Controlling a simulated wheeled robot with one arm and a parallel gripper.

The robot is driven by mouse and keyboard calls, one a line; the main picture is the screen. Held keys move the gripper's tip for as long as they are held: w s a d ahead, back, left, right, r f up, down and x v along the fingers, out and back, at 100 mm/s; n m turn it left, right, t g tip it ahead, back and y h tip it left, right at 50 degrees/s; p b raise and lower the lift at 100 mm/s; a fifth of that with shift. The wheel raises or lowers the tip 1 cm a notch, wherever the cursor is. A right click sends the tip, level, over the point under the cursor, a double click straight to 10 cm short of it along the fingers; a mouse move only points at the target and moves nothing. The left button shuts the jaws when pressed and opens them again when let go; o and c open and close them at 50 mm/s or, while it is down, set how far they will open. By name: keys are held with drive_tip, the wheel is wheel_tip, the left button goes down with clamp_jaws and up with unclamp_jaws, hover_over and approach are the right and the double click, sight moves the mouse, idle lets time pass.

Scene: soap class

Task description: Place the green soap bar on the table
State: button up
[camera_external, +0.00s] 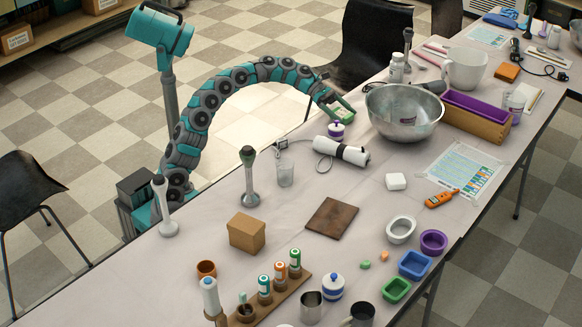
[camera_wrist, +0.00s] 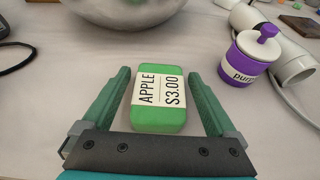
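A green soap bar (camera_wrist: 158,119) lies between the two fingers of my gripper (camera_wrist: 160,92) in the wrist view. Its white label reads "APPLE $3.00". A strip of pale table shows between the bar and each finger, so my gripper looks open around the bar. In the external view my gripper (camera_external: 343,107) is low over the far side of the table (camera_external: 285,215), with the green soap bar (camera_external: 344,117) at its fingers. I cannot tell whether the bar's underside touches the table.
A metal bowl (camera_external: 403,112) stands just right of my gripper. A purple lidded jar (camera_external: 336,131) is close in front, beside a white roll (camera_external: 342,151) with a black band. A purple bin (camera_external: 475,115) stands beyond the bowl. The table is clear around the brown board (camera_external: 332,218).

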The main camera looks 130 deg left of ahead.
idle(0.3)
drive_tip(key=shift+s+r, duration=0.3)
drive_tip(key=v, duration=1.1)
drive_tip(key=shift+s+r+p, duration=0.1)
drive_tip(key=shift+s+p, duration=0.05)
drive_tip(key=shift+p, duration=0.2)
